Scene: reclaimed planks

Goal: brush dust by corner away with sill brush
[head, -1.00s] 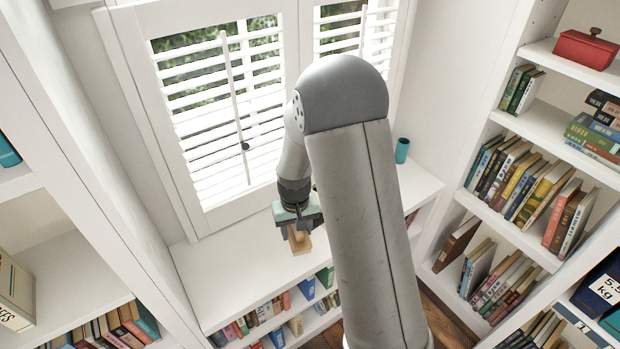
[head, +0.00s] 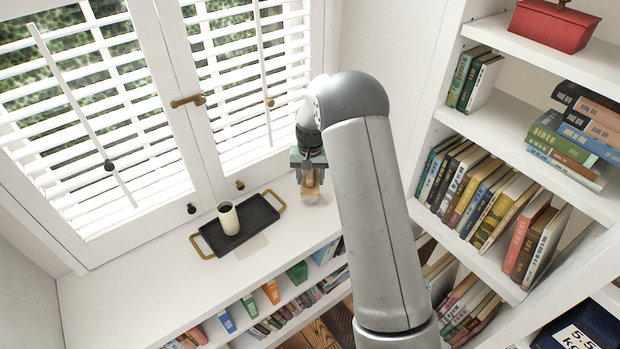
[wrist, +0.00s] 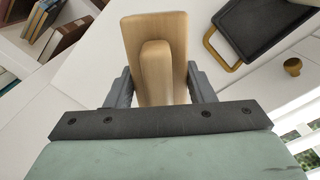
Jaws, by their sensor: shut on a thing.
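My gripper (head: 309,178) is above the right part of the white window sill (head: 120,290), close to the window frame. It is shut on the sill brush (head: 311,190), a pale wooden brush. In the wrist view the brush (wrist: 140,40) shows its wooden back and raised grip between the two fingers of my gripper (wrist: 158,85). Its bristles are hidden, and I cannot tell whether it touches the sill. A faint greyish patch (head: 325,199) lies beside the brush and may be dust. My arm hides the sill's far right corner.
A black tray (head: 262,214) with brass handles stands on the sill, left of my gripper, with a cream cup (head: 228,218) on it. A flat beige patch (head: 250,247) lies before the tray. Bookshelves (head: 590,195) rise at the right. The sill's left part is clear.

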